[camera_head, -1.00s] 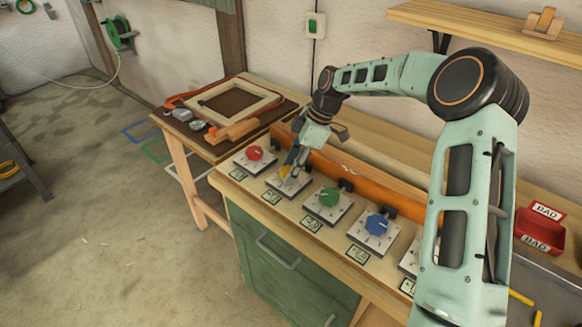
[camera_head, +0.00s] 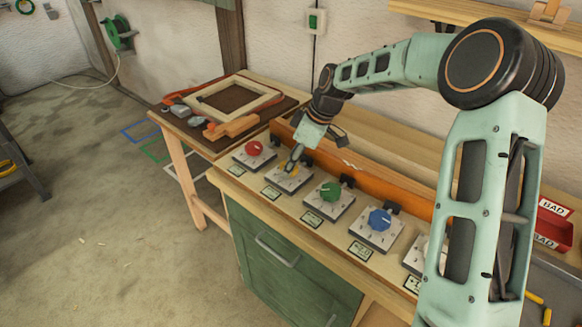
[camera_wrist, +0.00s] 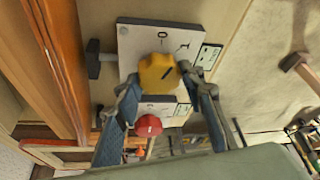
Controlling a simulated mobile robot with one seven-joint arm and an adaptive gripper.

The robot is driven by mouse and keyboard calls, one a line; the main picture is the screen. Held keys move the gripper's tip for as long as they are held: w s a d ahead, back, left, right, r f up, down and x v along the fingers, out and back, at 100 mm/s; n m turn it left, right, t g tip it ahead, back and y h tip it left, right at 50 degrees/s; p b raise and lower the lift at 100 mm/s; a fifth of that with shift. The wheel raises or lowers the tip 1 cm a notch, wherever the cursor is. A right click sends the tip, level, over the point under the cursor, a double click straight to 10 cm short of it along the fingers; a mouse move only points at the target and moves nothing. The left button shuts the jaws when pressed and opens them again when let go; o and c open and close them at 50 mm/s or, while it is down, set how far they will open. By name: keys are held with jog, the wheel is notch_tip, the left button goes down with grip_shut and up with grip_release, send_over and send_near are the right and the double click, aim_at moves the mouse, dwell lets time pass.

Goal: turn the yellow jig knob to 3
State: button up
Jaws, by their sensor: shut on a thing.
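The yellow jig knob (camera_wrist: 157,72) sits on a pale plate (camera_wrist: 140,43) with printed marks in the wrist view. A dark mark shows on the knob's right side; which number it points to cannot be told. My gripper (camera_wrist: 161,79) has one finger on each side of the knob and is shut on it. In the head view my gripper (camera_head: 293,164) is over the second plate (camera_head: 285,182) from the left, and the knob is mostly hidden by the fingers.
A red knob (camera_head: 254,148) stands to the left; a green knob (camera_head: 331,192) and a blue knob (camera_head: 380,219) stand to the right. An orange rail (camera_head: 370,178) runs behind the plates. Small number cards lie along the bench front. Red bins (camera_head: 552,220) stand at the right.

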jog(key=m+t+b, duration=0.1)
jog(key=m+b, duration=0.1)
jog(key=m, duration=0.1)
jog(key=m+t+h+b, duration=0.1)
jog(key=m, duration=0.2)
jog(key=shift+s+a+f+b, duration=0.1)
jog(key=shift+s+a+b, duration=0.05)
jog(key=shift+b, duration=0.25)
jog(key=m+h+b, duration=0.1)
jog(key=m, duration=0.2)
jog(key=m+t+h+b, duration=0.1)
jog(key=m, duration=0.1)
jog(key=shift+a+m+b, duration=0.15)
jog(key=shift+m+b, duration=0.2)
jog(key=shift+m, duration=0.05)
jog(key=m+h+b, duration=0.1)
jog(key=m+h, duration=0.1)
jog(key=m, duration=0.3)
jog(key=shift+a+m+b, duration=0.1)
jog(key=shift+m+b, duration=0.2)
jog(key=shift+b, duration=0.05)
jog(key=m+h, duration=0.2)
jog(key=m, duration=0.2)
jog(key=shift+m, duration=0.4)
jog(key=shift+a+g, duration=0.1)
jog(key=shift+g, duration=0.3)
jog(key=o, duration=1.2)
jog(key=shift+c, duration=0.2)
jog(key=shift+r, duration=0.2)
jog(key=v, duration=1.2)
